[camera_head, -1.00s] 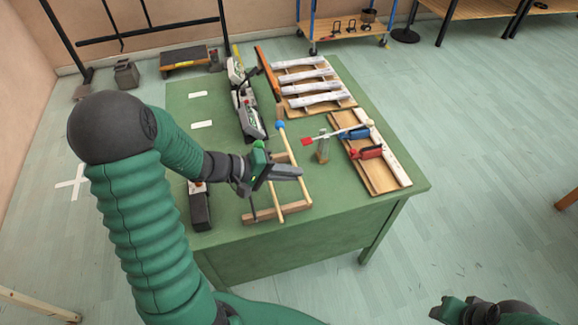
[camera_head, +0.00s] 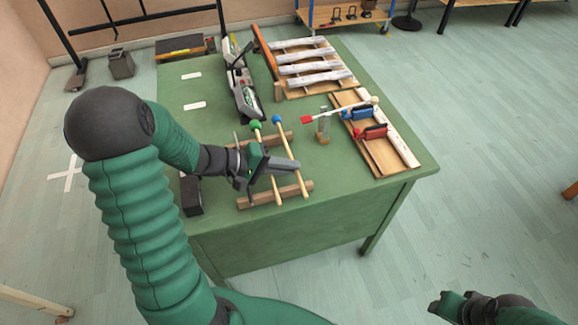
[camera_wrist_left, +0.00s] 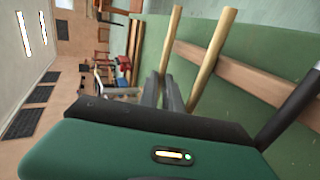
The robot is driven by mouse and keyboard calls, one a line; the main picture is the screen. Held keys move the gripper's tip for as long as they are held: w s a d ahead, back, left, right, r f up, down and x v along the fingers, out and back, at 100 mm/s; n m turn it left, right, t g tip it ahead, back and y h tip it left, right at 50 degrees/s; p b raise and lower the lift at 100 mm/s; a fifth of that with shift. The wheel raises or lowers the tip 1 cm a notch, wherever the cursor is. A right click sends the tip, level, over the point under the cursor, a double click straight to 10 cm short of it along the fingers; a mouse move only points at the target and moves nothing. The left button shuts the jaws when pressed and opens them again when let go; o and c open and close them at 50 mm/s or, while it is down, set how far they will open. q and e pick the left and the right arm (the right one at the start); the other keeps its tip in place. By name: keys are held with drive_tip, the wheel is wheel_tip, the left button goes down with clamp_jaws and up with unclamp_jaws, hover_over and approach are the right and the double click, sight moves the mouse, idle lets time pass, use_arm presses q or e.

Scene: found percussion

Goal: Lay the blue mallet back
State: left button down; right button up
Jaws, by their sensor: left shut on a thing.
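The blue mallet, with a blue head (camera_head: 276,119) and a pale wooden handle, lies across or just above a rack of two wooden rails (camera_head: 246,202); I cannot tell if it touches them. My left gripper (camera_head: 293,165) comes in from the left, shut on its handle near the fingertips. In the left wrist view this handle (camera_wrist_left: 171,38) runs into the fingers (camera_wrist_left: 161,90). The green-headed mallet (camera_head: 256,125) lies beside it on the left, its handle partly behind the fingers. My right gripper (camera_head: 447,303) is at the bottom right, away from the table; its opening is unclear.
A wooden post (camera_head: 323,132) stands right of the rack, near a tray (camera_head: 387,177) with red and blue clamps. White bars (camera_head: 310,62) lie on a frame behind. A dark box (camera_head: 191,196) is on the left. The table's front right is clear.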

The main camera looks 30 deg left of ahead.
use_arm(q)
drive_tip(key=shift+a+f, duration=0.1)
drive_tip(key=shift+a, duration=0.3)
drive_tip(key=shift+d+f+b, duration=0.2)
drive_tip(key=shift+d+b, duration=0.25)
drive_tip(key=shift+b, duration=0.05)
use_arm(e)
drive_tip(key=shift+f, duration=0.45)
use_arm(q)
drive_tip(key=shift+a, duration=0.15)
use_arm(e)
drive_tip(key=shift+a, duration=0.1)
use_arm(q)
drive_tip(key=c, duration=1.9)
unclamp_jaws()
drive_tip(key=o, duration=0.4)
drive_tip(key=shift+o, duration=0.2)
drive_tip(key=shift+s, duration=0.1)
